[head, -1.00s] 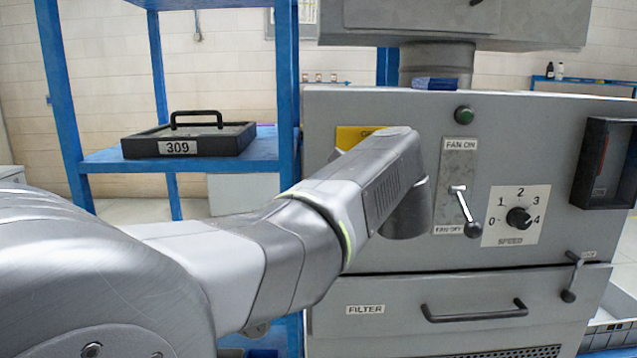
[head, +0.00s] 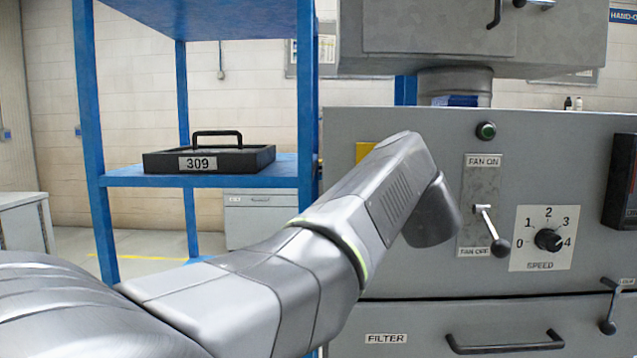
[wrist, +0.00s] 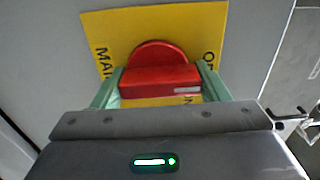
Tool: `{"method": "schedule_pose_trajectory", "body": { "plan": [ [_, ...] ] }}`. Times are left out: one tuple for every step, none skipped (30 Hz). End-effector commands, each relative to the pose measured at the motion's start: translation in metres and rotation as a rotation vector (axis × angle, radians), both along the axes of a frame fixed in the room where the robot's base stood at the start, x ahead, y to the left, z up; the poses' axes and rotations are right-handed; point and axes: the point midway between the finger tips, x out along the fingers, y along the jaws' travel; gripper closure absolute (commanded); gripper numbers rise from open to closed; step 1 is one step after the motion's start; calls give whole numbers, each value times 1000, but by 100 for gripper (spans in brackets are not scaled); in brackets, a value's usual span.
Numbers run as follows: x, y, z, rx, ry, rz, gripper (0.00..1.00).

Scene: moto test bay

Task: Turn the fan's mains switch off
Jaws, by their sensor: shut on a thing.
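The mains switch is a red rotary handle (wrist: 160,80) on a yellow plate (wrist: 110,30) in the wrist view. The plate's lettering is partly covered, with "MA" at left and "O" at right. My gripper (wrist: 159,86) is shut on the red handle, one green finger at each end. The handle's bar lies across the picture. In the head view only a corner of the yellow plate (head: 364,152) shows; my arm hides the switch and fingers. The fan lever (head: 490,228) on the grey cabinet (head: 400,120) points down at "FAN OFF". A green button or lamp (head: 487,131) is above it.
A speed dial (head: 547,239) is right of the lever. A filter drawer handle (head: 505,344) is below, with a small latch (head: 609,310) at right. A blue rack (head: 306,100) holding a black case marked 309 (head: 210,158) stands left of the cabinet.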

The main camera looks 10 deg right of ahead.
Motion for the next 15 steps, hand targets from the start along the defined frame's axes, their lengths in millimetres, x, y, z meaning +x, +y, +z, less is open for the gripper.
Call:
{"method": "schedule_pose_trajectory", "body": {
  "plan": [
    [0, 0, -1, -3, 3, 0, 55],
    [0, 0, -1, -3, 3, 0, 55],
    [0, 0, -1, -3, 3, 0, 55],
    [0, 0, -1, -3, 3, 0, 55],
    [0, 0, -1, -3, 3, 0, 55],
    [0, 0, -1, -3, 3, 0, 55],
    [0, 0, -1, -3, 3, 0, 55],
    [0, 0, -1, -3, 3, 0, 30],
    [0, 0, -1, -2, 3, 0, 22],
    [0, 0, -1, -2, 3, 0, 16],
    [0, 0, -1, -2, 3, 0, 10],
    [0, 0, -1, -2, 3, 0, 10],
    [0, 0, -1, -1, 2, 0, 10],
    [0, 0, -1, -2, 1, 0, 10],
    [0, 0, 0, -2, 1, 0, 10]
  ]
}}
